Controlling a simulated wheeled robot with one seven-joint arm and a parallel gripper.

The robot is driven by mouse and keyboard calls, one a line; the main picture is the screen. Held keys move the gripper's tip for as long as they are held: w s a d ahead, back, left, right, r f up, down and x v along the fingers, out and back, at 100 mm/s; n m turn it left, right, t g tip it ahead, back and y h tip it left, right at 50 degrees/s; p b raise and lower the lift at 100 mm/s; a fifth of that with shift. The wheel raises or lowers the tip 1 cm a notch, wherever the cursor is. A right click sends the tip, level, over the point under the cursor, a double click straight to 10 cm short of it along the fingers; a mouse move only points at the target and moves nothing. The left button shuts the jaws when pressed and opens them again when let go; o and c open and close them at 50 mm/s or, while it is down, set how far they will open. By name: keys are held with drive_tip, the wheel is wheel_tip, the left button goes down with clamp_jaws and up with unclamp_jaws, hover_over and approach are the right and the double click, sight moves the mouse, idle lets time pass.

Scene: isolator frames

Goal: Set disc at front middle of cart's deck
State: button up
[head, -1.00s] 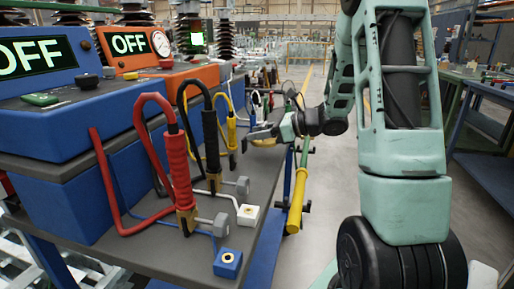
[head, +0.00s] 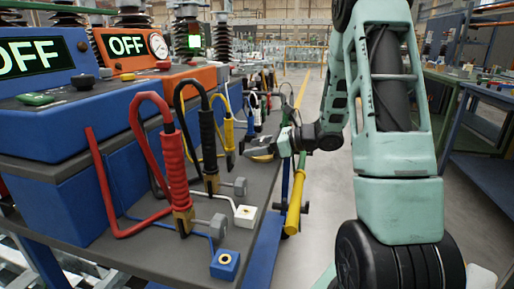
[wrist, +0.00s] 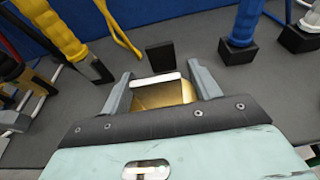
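My gripper (head: 262,151) is low over the right edge of the grey deck (head: 150,250) of the cart, beyond the white block. In the wrist view my gripper (wrist: 161,88) has its two grey fingers apart, with a gold piece with a pale edge, seemingly the disc (wrist: 163,96), filling the gap between them. Its round outline is not clear there, and its underside is hidden. I cannot tell whether the disc touches the deck.
A black block (wrist: 160,55) stands just beyond the fingertips. A yellow-handled clamp (wrist: 60,35) is at left and blue handles (wrist: 243,25) at right. Red (head: 174,165) and black (head: 208,140) clamps, a blue block (head: 225,264) and a white block (head: 245,215) occupy the nearer deck.

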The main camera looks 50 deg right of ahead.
drive_tip(key=shift+r, duration=0.1)
drive_tip(key=shift+s+d+r, duration=0.1)
drive_tip(key=shift+s+d, duration=0.05)
drive_tip(key=shift+d, duration=0.05)
drive_tip(key=v, duration=1.1)
drive_tip(key=shift+s+p, duration=0.25)
drive_tip(key=shift+p, duration=0.1)
drive_tip(key=shift+d, duration=0.15)
